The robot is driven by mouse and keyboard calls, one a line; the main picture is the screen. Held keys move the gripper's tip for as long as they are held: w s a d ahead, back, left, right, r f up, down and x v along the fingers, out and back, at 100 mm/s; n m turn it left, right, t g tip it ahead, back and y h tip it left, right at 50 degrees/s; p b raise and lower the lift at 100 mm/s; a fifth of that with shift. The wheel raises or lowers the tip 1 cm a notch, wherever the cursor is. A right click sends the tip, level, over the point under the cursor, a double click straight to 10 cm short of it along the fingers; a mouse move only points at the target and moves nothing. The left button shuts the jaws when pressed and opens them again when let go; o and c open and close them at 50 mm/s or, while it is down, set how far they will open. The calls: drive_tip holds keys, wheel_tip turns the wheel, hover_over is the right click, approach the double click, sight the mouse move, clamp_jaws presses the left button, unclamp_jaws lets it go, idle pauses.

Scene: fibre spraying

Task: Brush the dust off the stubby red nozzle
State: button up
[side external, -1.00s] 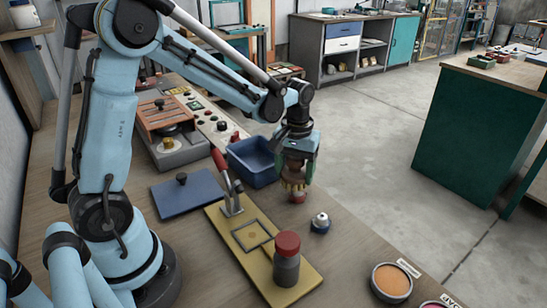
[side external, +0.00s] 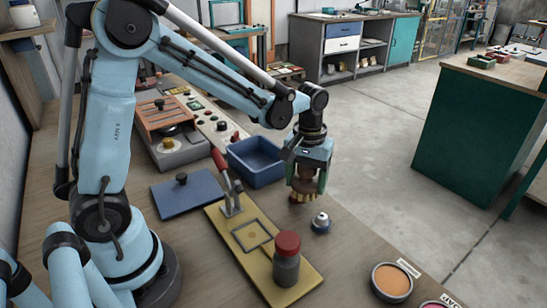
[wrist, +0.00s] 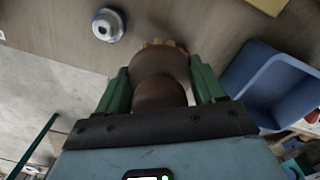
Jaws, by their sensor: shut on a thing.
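My gripper (side external: 306,182) is shut on a brown brush with yellowish bristles (side external: 301,197) and holds it bristles down, low over the wooden bench. In the wrist view the brush's round brown body (wrist: 160,72) sits between the green fingers, with the bristle tips showing beyond it. The stubby red nozzle does not show clearly now; the brush seems to cover it. I cannot tell whether the bristles touch it. A nozzle with a silver top and blue base (side external: 320,223) stands close by, apart from the brush; it also shows in the wrist view (wrist: 108,25).
A blue bin (side external: 256,160) stands just behind and left of the brush. A yellow board (side external: 275,280) carries a red-handled clamp (side external: 225,180) and a red-capped bottle (side external: 287,262). Round pots (side external: 392,282) lie front right. The bench edge is close on the right.

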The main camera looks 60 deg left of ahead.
drive_tip(key=shift+a+r, duration=0.2)
drive_tip(key=shift+r, duration=2.45)
drive_tip(key=shift+r, duration=1.5)
